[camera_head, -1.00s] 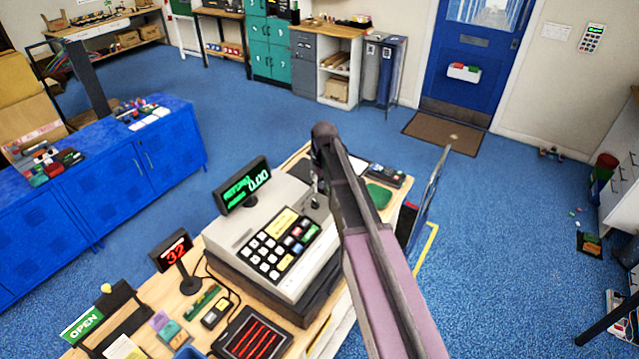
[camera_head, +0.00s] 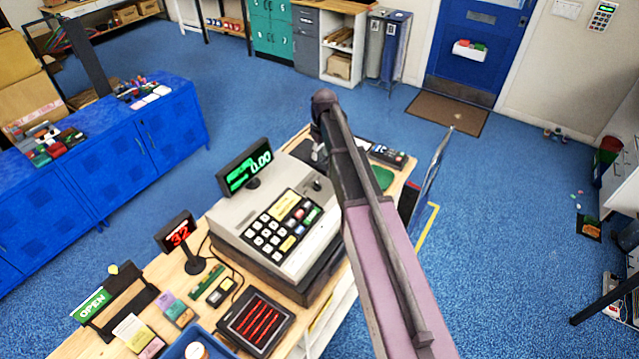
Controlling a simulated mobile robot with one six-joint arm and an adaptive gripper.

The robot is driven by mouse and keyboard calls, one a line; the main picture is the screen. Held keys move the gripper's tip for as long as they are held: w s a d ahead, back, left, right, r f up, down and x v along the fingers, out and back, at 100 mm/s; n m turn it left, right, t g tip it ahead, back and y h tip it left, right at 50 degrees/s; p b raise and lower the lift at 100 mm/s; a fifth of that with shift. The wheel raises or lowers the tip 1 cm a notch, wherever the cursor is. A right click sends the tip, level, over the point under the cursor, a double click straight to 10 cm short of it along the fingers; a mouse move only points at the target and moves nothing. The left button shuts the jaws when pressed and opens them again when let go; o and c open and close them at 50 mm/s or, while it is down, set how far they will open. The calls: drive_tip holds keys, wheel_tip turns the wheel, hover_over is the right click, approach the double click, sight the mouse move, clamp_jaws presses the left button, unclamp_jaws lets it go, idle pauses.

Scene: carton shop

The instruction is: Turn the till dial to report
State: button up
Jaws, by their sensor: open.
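The cash till (camera_head: 262,232) is a pale grey box with a dark base on the wooden counter. Its dial (camera_head: 317,184) is a small dark knob on the upper right of the till's top, just left of my arm. I cannot read which position it points to. The till's green display (camera_head: 245,169) shows 0.00 with smaller blurred text. The keypad (camera_head: 282,222) is on the sloped front. My dark and pink arm reaches up over the right side of the counter.
A blue cabinet (camera_head: 150,140) stands left. Blue floor is clear behind the counter.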

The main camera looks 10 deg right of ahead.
sight(318, 184)
drive_tip(key=shift+s+a+f+b, duration=0.1)
drive_tip(key=shift+a+f+b, duration=0.05)
drive_tip(key=shift+f+b, duration=2.05)
drive_tip(key=shift+s+a+f+b, duration=0.1)
drive_tip(key=shift+a+f+b, duration=0.05)
drive_tip(key=shift+f+b, duration=2.05)
drive_tip(key=shift+a+f+b, duration=0.15)
drive_tip(key=shift+f+b, duration=1.95)
drive_tip(key=shift+f, duration=0.15)
drive_tip(key=shift+d, duration=0.1)
drive_tip(key=shift+c, duration=0.2)
clamp_jaws()
drive_tip(key=shift+s+r, duration=0.1)
drive_tip(key=shift+s, duration=0.05)
